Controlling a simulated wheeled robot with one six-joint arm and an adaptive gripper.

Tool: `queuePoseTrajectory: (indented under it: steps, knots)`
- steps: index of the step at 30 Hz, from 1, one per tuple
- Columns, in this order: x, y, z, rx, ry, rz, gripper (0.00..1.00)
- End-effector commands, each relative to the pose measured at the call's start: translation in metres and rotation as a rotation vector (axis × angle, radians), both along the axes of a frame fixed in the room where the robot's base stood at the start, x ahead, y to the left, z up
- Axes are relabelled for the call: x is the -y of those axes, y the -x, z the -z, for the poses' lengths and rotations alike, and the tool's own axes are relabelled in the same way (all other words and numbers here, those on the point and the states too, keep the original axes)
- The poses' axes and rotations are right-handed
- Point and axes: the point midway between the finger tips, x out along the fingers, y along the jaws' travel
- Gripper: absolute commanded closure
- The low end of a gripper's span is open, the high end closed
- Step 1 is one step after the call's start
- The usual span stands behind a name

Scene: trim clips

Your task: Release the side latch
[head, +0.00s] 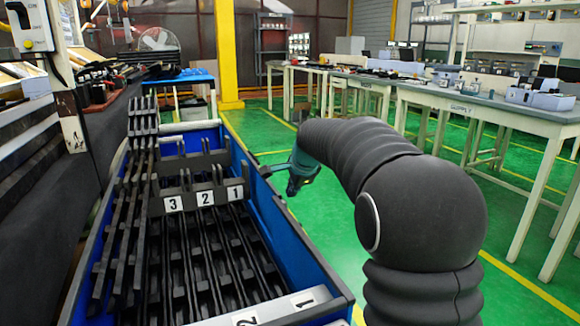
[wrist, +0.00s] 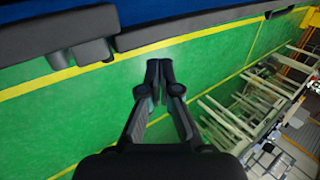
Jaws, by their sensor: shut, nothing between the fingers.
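A long blue bin (head: 285,235) full of dark trim clips (head: 205,265) stands at the left in the head view. Its blue wall (wrist: 165,12) crosses the top of the wrist view. A dark grey block (wrist: 93,50) sticks out from that wall and may be the side latch; I cannot tell for certain. My gripper (wrist: 160,66) is shut and empty, its fingertips together over the green floor, below and right of the block and apart from it. In the head view my gripper (head: 268,171) is beside the bin's right wall, partly hidden by my arm.
A dark divider with number labels (head: 204,198) crosses the bin. Long work tables (head: 480,112) stand at the right and back. A yellow post (head: 226,50) rises behind the bin. The green floor (head: 310,225) right of the bin is clear.

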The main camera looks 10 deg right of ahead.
Motion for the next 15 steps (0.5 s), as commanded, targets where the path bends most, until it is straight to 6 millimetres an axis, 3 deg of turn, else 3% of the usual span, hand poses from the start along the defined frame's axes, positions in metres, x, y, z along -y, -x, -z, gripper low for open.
queuePoseTrajectory:
  steps: [9,15]
  knots:
    - [-0.003,-0.014,-0.058,0.001,0.001,0.0,1.0]
    - [-0.003,-0.017,-0.075,0.0,0.0,0.0,1.0]
